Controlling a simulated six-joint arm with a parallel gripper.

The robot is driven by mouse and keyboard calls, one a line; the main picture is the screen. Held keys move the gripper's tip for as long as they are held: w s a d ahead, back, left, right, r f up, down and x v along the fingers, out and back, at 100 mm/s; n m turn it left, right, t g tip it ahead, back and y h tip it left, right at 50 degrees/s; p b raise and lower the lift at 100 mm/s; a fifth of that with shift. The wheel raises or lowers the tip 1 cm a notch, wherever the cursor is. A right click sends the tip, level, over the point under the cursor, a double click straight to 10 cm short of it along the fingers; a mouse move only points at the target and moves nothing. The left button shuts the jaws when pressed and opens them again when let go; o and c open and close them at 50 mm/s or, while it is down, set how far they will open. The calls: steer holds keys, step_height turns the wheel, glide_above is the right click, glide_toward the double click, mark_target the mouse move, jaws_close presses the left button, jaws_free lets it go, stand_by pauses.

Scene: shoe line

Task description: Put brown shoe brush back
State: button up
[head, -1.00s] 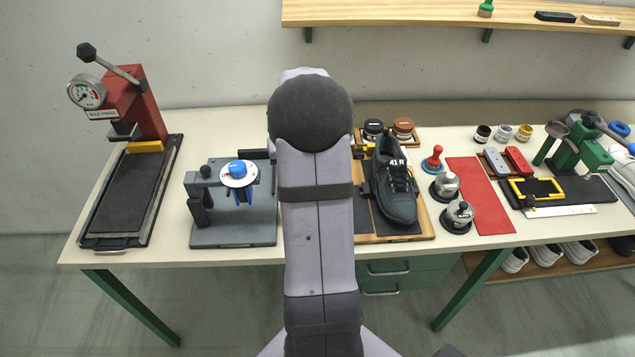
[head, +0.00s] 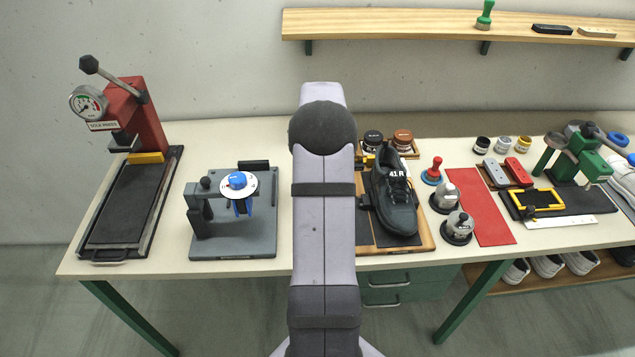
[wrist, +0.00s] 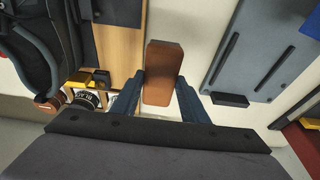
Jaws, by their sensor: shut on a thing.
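The brown shoe brush (wrist: 160,72) shows in the wrist view as a brown block between the two dark fingers of my gripper (wrist: 160,97). My gripper is shut on it. Pale bench top shows around the brush; how high it is above the bench I cannot tell. In the head view my own arm hides the gripper and the brush. The black shoe (head: 393,196), marked 41 R, lies on a wooden-edged board (head: 423,236) right of my arm. It also shows at the left of the wrist view (wrist: 38,48).
A grey fixture (head: 235,239) with a blue knob stands left of my arm, a red press (head: 136,115) farther left. Two jars (head: 402,141) stand behind the shoe. A wall shelf (head: 400,24) carries a green-handled tool (head: 485,15), a black block (head: 552,29) and a tan block (head: 597,32).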

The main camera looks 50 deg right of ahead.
steer(key=shift+f+p, duration=1.2)
steer(key=shift+f, duration=2.55)
steer(key=shift+f, duration=0.2)
steer(key=o, duration=1)
steer(key=shift+c, duration=0.2)
steer(key=b+v, duration=0.3)
steer(key=v, duration=0.9)
steer(key=shift+r, duration=0.2)
